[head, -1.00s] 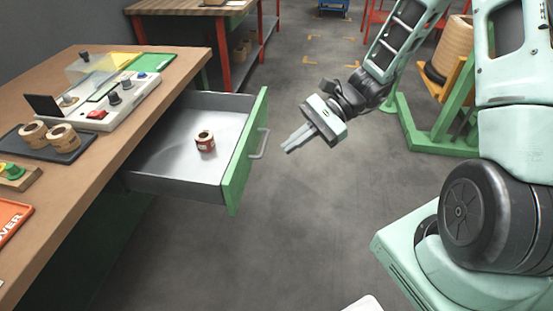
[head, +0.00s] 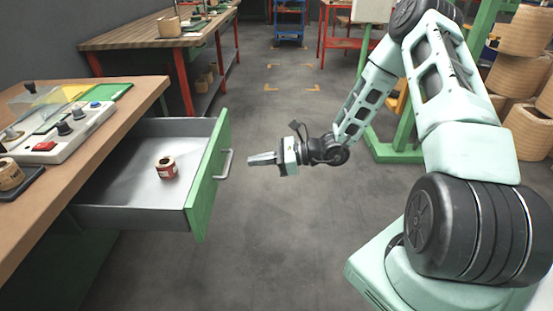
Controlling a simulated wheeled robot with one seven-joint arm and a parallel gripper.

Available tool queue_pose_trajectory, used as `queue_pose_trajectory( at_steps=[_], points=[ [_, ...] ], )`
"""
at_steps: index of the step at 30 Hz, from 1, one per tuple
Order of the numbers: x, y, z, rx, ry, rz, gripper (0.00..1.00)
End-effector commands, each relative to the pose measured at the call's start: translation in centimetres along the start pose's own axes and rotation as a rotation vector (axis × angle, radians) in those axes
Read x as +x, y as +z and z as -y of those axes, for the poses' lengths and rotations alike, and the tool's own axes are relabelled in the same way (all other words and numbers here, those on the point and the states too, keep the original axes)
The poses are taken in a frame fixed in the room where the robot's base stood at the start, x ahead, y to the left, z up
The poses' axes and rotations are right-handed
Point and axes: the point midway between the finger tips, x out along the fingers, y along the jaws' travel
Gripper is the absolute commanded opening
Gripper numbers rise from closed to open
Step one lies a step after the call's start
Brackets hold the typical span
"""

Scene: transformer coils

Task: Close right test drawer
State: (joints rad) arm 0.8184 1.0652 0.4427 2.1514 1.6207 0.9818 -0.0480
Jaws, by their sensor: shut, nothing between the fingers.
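The test drawer (head: 128,187) is pulled out from under the wooden workbench (head: 88,140). It has a green front (head: 208,180) with a grey bar handle (head: 226,164). A red and white roll (head: 166,167) lies inside on the drawer floor. My gripper (head: 252,160) is shut and empty. It points left at the drawer front, a little to the right of the handle, and appears apart from it.
A test panel with knobs (head: 62,132) sits on the workbench. Open grey floor (head: 270,240) lies right of the drawer. A second bench (head: 150,38) with red legs stands behind. A green stand (head: 395,150) and large coils (head: 530,130) are at the right.

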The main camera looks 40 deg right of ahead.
Motion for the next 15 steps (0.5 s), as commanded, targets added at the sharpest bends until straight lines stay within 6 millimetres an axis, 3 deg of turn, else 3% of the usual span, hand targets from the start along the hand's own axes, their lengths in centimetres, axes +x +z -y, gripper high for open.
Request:
queue_pose_trajectory(
  at_steps=[6,15],
  points=[
    [3.5,-0.1,-0.1,-0.001,0.002,0.0,0.0],
    [4.8,-0.1,0.0,0.0,0.0,-0.002,0.0]
  ],
)
